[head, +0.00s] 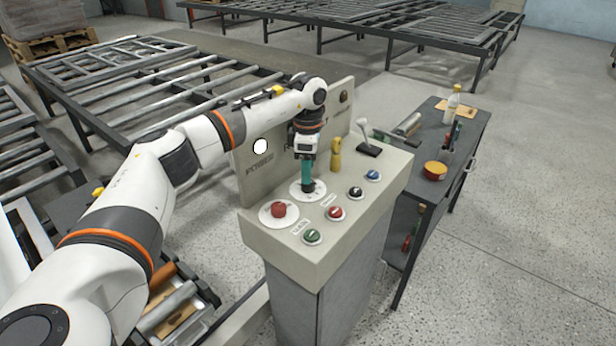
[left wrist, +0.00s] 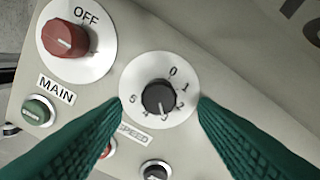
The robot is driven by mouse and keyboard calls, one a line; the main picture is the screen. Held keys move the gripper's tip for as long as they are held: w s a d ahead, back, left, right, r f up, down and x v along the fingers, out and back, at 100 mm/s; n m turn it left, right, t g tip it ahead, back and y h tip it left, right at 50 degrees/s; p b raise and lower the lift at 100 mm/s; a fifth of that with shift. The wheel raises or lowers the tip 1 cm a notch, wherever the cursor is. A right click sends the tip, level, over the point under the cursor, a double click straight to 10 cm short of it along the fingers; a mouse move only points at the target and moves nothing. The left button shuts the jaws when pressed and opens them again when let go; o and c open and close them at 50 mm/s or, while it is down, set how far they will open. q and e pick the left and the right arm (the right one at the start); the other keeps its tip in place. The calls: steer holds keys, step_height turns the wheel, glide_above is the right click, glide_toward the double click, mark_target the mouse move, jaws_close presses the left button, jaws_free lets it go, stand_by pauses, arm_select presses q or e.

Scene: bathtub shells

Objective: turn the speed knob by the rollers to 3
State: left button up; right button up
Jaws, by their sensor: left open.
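The speed knob (left wrist: 159,98) is a small black dial knob on a round white plate (left wrist: 188,72) with numbers around it, on the beige control panel. Its pale pointer mark faces toward the lower part of the scale, near 3 and 4; the exact number is hard to tell. In the head view my left gripper (head: 307,187) points down at this dial and hides the knob. In the left wrist view its teal fingers stand apart on either side of the knob, with gaps to it. My right gripper is not in view.
A red knob (head: 278,210) marked OFF sits left of the dial. A green button (head: 312,236), red button (head: 335,213), black button (head: 355,192) and blue button (head: 373,175) line the front. A yellow object (head: 335,155) and black-based lever (head: 368,148) stand right of the gripper.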

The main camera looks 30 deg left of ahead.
arm_select(q)
step_height(320, 180, up, 9)
steer(key=b, duration=0.1)
steer(key=shift+f, duration=0.15)
stand_by(0.5)
